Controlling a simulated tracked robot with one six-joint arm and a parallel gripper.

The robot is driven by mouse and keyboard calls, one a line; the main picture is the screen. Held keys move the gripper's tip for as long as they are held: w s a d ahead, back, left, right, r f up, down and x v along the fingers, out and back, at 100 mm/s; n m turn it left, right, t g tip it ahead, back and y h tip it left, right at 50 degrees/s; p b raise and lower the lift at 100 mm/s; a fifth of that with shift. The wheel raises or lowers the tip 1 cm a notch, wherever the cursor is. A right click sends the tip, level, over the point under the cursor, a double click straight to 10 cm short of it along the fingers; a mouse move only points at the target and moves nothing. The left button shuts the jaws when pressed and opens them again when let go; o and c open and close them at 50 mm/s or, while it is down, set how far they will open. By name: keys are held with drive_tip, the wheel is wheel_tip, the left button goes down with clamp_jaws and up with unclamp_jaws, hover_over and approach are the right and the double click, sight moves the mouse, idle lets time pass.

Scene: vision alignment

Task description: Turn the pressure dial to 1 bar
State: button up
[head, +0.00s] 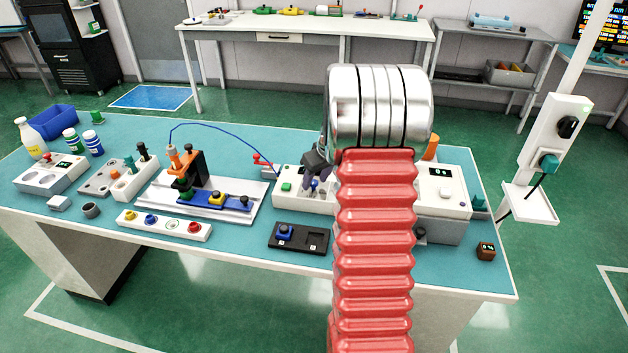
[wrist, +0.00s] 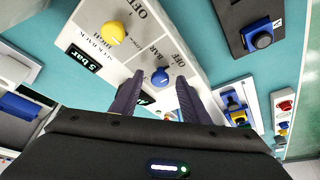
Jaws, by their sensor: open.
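A white control box (head: 302,203) stands on the teal bench, partly hidden behind my red arm. In the wrist view its panel (wrist: 132,57) carries a blue dial (wrist: 160,77) with "BAR" and "OFF" lettering beside it. A yellow dial (wrist: 114,33) sits further up, near "OFF" lettering and a dark display (wrist: 83,60) that seems to read "5 bar". A second display (wrist: 146,98) is partly covered by a finger. My gripper (wrist: 159,84) is open, its dark fingers on either side of and just below the blue dial in the picture. Contact cannot be told.
A black tray (head: 313,251) with a blue block (head: 284,231) lies in front of the box. A white fixture plate (head: 238,212) with an orange-black stand (head: 189,175) and a button strip (head: 164,225) are to the left. A small brown cube (head: 486,251) lies right.

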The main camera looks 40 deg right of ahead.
drive_tip(key=shift+c, duration=0.5)
drive_tip(key=c, duration=0.9)
drive_tip(key=shift+a, duration=0.25)
drive_tip(key=shift+c, duration=0.3)
drive_tip(key=shift+d, duration=0.15)
drive_tip(key=shift+m, duration=0.3)
drive_tip(key=shift+w+m+g+h, duration=0.15)
drive_tip(key=shift+m+h, duration=0.35)
drive_tip(key=shift+m, duration=0.75)
drive_tip(key=shift+m+g+h, duration=0.15)
drive_tip(key=shift+m+h, duration=0.35)
drive_tip(key=shift+m, duration=0.75)
drive_tip(key=shift+w+a+m+g+h, duration=0.15)
drive_tip(key=shift+m+g+h, duration=0.3)
drive_tip(key=shift+m, duration=1.05)
drive_tip(key=shift+a+m+g+h, duration=0.1)
drive_tip(key=shift+m+g+h, duration=0.3)
drive_tip(key=shift+m, duration=1.1)
